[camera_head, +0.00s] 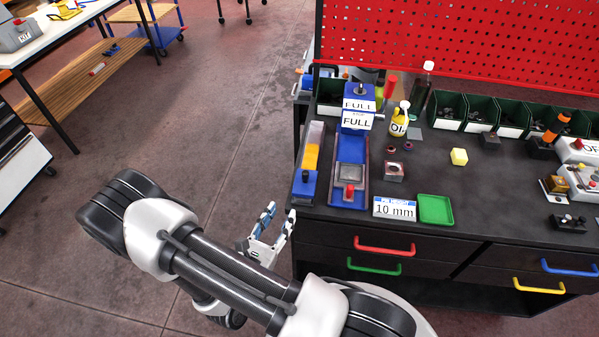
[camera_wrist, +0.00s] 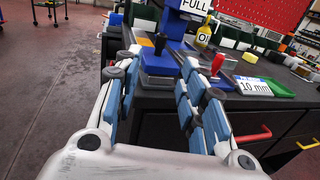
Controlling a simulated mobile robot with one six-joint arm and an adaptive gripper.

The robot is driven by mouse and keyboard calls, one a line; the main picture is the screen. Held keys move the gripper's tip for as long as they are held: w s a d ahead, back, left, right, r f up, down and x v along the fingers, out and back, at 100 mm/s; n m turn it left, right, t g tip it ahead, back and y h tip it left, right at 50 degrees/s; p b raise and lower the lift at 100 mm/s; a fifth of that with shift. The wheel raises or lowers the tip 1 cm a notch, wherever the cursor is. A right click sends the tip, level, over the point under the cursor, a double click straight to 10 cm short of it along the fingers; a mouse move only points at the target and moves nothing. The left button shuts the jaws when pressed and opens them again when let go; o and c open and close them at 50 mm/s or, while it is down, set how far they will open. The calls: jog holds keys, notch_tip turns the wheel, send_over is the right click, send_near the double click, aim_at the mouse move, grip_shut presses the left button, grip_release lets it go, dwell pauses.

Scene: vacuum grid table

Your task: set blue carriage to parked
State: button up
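A blue carriage (camera_head: 304,188) with a dark knob sits at the near end of a narrow track (camera_head: 312,140) at the left edge of the bench. A yellow band covers part of the track behind it. In the wrist view, the blue carriage (camera_wrist: 160,65) with its black knob shows between my fingers, farther off. My gripper (camera_head: 279,217) is off the bench's left front side, apart from the carriage. In the wrist view my gripper (camera_wrist: 160,80) is open and empty. I cannot read any parked mark.
A blue slide with a grey block (camera_head: 350,173) and red knob lies right of the track. Behind it stands a blue post with FULL signs (camera_head: 357,121). A 10 mm sign (camera_head: 395,209) and green tray (camera_head: 436,209) lie farther right.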

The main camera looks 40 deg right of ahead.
aim_at(304, 177)
jog(key=b+x, duration=0.2)
jog(key=x, duration=1.5)
jog(key=shift+s, duration=0.15)
jog(key=shift+c, duration=0.3)
grip_shut()
